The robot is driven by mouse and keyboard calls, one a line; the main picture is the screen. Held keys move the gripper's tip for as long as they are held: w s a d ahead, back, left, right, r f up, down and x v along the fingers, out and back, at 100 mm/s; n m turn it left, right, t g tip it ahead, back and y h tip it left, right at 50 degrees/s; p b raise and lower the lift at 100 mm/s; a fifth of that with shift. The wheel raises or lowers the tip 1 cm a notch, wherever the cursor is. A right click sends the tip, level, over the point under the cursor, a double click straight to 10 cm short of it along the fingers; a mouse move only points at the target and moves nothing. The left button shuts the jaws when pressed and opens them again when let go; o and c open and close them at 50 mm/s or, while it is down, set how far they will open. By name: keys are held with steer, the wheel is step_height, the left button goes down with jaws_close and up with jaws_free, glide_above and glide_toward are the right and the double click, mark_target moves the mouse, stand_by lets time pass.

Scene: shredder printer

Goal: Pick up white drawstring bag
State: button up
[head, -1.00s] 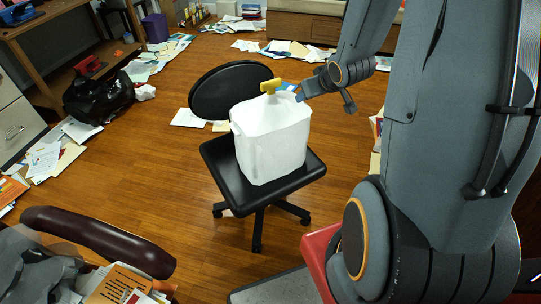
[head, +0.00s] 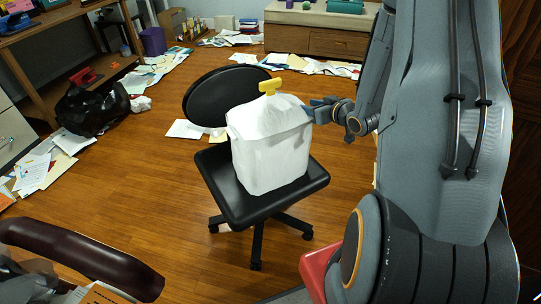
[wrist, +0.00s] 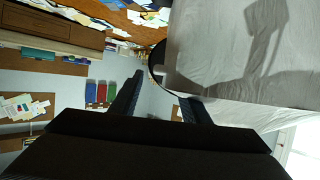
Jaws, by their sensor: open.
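The white drawstring bag (head: 270,150) stands upright on the seat of a black office chair, with a yellow drawstring tie (head: 270,87) sticking up from its top. My gripper (head: 314,110) is at the bag's upper right edge in the head view, very close to it; I cannot tell whether it touches. In the wrist view, the two dark fingers of my gripper (wrist: 162,98) are spread apart with nothing between them. The bag (wrist: 220,50) fills the upper right there, beside and partly behind the right finger, with a shadow on it. The tie is not visible there.
The black chair (head: 231,203) has its backrest (head: 222,88) behind the bag. Papers (head: 190,129) lie on the wooden floor (head: 150,180). A black bag (head: 92,108) is at the left, and a dark red armrest (head: 85,255) at the lower left. Floor left of the chair is mostly clear.

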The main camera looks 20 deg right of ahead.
steer(key=shift+x, duration=1.2)
jaws_close()
steer(key=shift+r, duration=0.15)
